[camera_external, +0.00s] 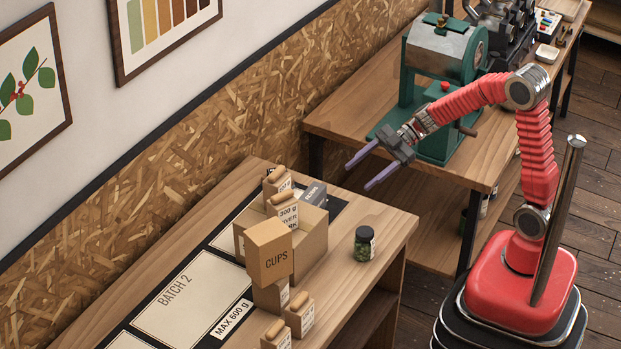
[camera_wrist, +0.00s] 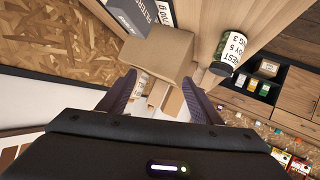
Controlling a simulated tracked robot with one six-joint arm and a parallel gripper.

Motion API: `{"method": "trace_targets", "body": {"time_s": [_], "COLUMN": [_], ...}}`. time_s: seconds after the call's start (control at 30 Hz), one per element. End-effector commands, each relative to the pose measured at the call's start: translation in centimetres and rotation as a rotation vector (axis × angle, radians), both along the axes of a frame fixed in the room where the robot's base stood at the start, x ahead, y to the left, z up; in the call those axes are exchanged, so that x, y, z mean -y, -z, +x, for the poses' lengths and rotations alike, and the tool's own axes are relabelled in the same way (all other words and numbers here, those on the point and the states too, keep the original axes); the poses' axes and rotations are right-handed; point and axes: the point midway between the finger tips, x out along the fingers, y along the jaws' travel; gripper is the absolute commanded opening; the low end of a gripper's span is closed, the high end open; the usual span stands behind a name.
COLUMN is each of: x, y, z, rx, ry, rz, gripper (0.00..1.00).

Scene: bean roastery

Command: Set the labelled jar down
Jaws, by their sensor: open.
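The labelled jar (camera_external: 363,246) has a dark lid, green contents and a white label. It stands upright on the wooden bench (camera_external: 385,222) near its right edge. It also shows in the wrist view (camera_wrist: 230,52), at the upper right, with black print on its label. My gripper (camera_external: 358,177) is open and empty, with its purple fingers spread above the far end of the bench. It is apart from the jar. In the wrist view the jar lies to the right of my gripper (camera_wrist: 159,80), outside the fingers.
A printed BATCH 2 panel (camera_external: 190,300) lies on the bench. A green machine (camera_external: 437,90) stands on another table behind. Bare wood surrounds the jar.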

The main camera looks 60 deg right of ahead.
Motion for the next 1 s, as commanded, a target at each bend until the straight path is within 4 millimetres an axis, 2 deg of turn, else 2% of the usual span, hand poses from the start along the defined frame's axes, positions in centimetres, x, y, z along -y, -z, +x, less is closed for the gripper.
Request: {"method": "trace_targets", "body": {"time_s": [0.03, 0.1, 0.2, 0.33, 0.47, 0.57, 0.7, 0.83, 1.0], "x": [0.5, 1.6, 3.5, 6.5, 9.7, 12.1, 15.0, 16.9, 17.8], "y": [-1.4, -3.0, -5.3, -8.0, -10.2, -11.3, -12.0, -11.7, -10.1], "z": [1.1, 2.6, 4.1, 5.0, 4.5, 3.3, 0.6, -2.9, -8.4], "rx": [0.047, 0.098, 0.157, 0.201, 0.211, 0.191, 0.128, 0.033, -0.140], "ry": [0.071, 0.177, 0.326, 0.521, 0.706, 0.842, 1.013, 1.145, 1.270], "rz": [-0.019, -0.044, -0.078, -0.114, -0.142, -0.159, -0.174, -0.179, -0.176], "gripper": [0.59, 0.59, 0.59, 0.59, 0.59, 0.59, 0.59, 0.59, 0.59]}}
